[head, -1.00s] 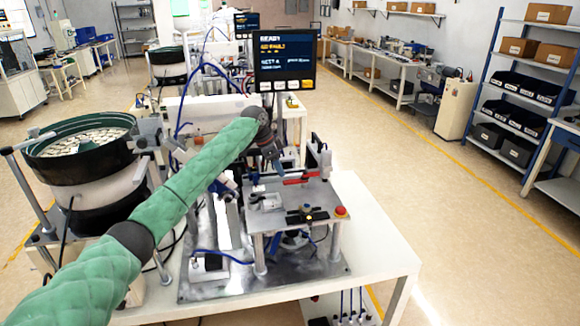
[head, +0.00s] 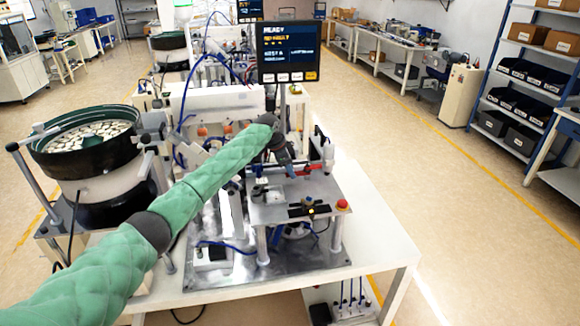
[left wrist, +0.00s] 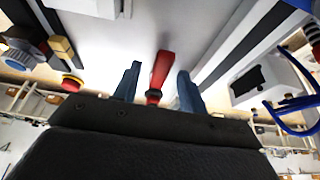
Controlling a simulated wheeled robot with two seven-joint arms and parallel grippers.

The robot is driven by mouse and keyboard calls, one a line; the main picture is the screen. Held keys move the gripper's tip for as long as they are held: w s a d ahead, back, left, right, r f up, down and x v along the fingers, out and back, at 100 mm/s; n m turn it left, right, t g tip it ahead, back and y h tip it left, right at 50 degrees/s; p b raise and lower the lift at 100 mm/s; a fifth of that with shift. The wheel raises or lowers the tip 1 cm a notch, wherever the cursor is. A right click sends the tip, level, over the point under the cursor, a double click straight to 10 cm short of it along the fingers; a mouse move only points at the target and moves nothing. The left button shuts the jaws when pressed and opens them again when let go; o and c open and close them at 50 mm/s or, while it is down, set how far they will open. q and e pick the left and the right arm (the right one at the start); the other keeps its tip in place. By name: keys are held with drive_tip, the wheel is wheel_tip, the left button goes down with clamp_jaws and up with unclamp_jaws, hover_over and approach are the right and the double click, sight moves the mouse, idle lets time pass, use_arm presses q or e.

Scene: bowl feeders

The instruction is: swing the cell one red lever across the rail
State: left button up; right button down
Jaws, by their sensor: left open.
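The red lever (head: 312,168) lies across the top of the metal plate of the near station (head: 290,207). In the left wrist view the red lever (left wrist: 160,72) stands between the two blue fingers of my left gripper (left wrist: 158,90), with a gap visible on each side. The left gripper is open and does not clamp the lever. In the head view my left gripper (head: 289,171) is at the lever's left end, pointing down. The rail cannot be told apart clearly. My right gripper is in neither view.
A red button (head: 342,204) and a black block with a yellow part (head: 308,209) are at the plate's front. A screen (head: 287,49) stands behind the station. A bowl feeder (head: 85,140) is at left. The white table's right side (head: 375,235) is clear.

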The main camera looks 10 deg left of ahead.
use_arm(q)
drive_tip(key=shift+d+f, duration=0.1)
drive_tip(key=shift+f, duration=0.05)
drive_tip(key=shift+w+f, duration=0.3)
drive_tip(key=shift+s+r, duration=0.15)
drive_tip(key=shift+r, duration=0.05)
clamp_jaws()
drive_tip(key=shift+f, duration=0.1)
